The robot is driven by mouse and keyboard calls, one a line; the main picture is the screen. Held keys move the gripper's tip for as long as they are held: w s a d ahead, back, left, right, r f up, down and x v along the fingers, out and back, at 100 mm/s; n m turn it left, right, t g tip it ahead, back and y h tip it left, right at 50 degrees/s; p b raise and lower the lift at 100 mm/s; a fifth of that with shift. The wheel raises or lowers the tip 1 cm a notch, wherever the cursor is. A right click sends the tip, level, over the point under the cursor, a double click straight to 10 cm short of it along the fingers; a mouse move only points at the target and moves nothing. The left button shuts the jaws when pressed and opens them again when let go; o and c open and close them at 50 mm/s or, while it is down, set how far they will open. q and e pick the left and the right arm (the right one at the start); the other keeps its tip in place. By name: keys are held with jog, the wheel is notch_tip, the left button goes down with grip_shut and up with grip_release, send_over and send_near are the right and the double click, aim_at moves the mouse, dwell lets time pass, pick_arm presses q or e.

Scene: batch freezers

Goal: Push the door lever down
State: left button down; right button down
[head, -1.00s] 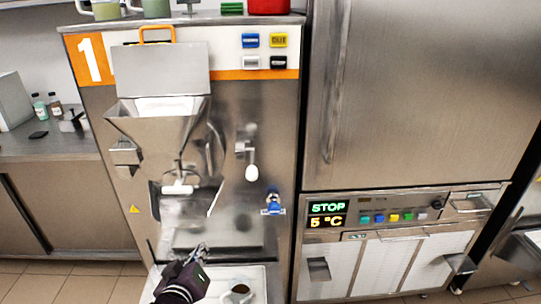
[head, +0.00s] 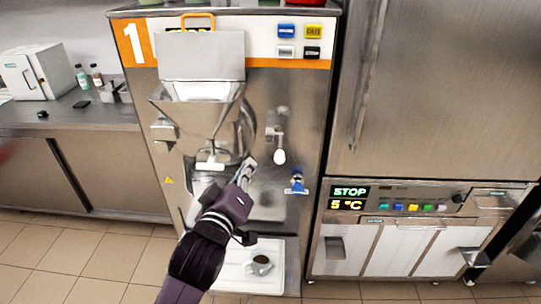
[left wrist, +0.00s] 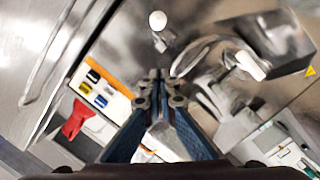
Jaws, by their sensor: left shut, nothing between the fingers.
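A lever with a white oval knob (head: 279,156) hangs down from a bracket on the steel front of machine 1. The knob also shows at the top of the left wrist view (left wrist: 157,20). My left gripper (head: 250,163) is in front of the machine, just left of and slightly below the knob, with a visible gap. Its fingers are shut and empty, and their tips (left wrist: 153,74) point toward the knob. A white handle bar (head: 210,166) sits on the machine's outlet door to the left; it also shows in the left wrist view (left wrist: 250,66). My right gripper is out of view.
A steel hopper (head: 197,105) juts out at the upper left of the machine. A blue tap (head: 297,183) is right of and below the lever. A white tray (head: 275,277) with a cup (head: 259,265) is below. A freezer cabinet (head: 437,90) stands at right.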

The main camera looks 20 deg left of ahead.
pick_arm(q)
jog(key=w+d+f+p, duration=0.1)
jog(key=w+f+p, duration=0.2)
jog(key=w, duration=0.7)
jog(key=shift+w+d+f+p, duration=0.3)
jog(key=shift+w+f+p, duration=0.05)
jog(key=shift+p, duration=0.1)
